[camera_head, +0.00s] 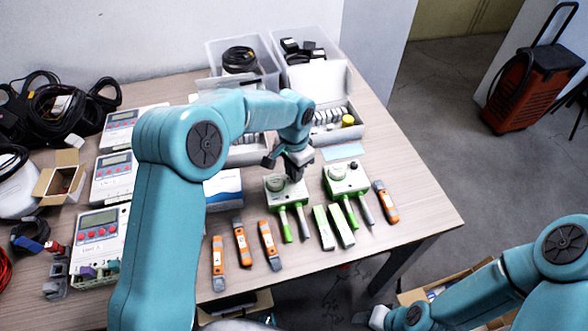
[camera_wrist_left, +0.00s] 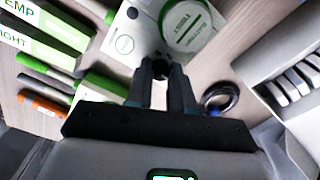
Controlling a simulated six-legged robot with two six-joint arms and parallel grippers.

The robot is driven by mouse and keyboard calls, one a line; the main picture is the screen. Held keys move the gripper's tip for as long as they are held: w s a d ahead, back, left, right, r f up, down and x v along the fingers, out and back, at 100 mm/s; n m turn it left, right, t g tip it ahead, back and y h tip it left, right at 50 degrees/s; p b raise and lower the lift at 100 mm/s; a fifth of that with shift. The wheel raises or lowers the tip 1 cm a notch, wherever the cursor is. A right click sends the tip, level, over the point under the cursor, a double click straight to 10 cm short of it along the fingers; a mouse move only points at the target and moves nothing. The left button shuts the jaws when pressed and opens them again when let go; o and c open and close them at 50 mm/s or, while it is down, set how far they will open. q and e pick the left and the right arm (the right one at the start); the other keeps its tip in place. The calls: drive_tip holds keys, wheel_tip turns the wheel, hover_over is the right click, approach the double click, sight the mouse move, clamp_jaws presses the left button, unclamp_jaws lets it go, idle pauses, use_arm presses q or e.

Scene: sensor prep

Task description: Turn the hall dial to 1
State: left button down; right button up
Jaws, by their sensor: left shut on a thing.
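Two white sensor boxes with green trim stand on the table's right half: a left box (camera_head: 283,188) and a right box (camera_head: 345,180). The right box has a black dial (camera_head: 353,164) on top. My left gripper (camera_head: 295,172) comes down onto the left box. In the left wrist view its fingers (camera_wrist_left: 160,75) are shut on a black dial (camera_wrist_left: 160,66) at the edge of the white box (camera_wrist_left: 150,30). I cannot read a hall label or dial numbers. My right gripper (camera_head: 378,318) is low at the right, partly cut off, its jaws unclear.
Green-and-white probes (camera_head: 322,228) and orange-and-grey tools (camera_head: 242,242) lie in front of the boxes. An open white case (camera_head: 345,105) is behind them. Meters (camera_head: 98,240) and cables (camera_head: 65,110) fill the left side. A black ring (camera_wrist_left: 221,98) lies near the fingers.

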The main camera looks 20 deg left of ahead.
use_arm(q)
drive_tip(key=c, duration=1.2)
unclamp_jaws()
drive_tip(key=shift+c, duration=0.2)
wheel_tip(320, 180, up, 16)
drive_tip(key=shift+r+p, duration=0.2)
drive_tip(key=shift+p, duration=0.25)
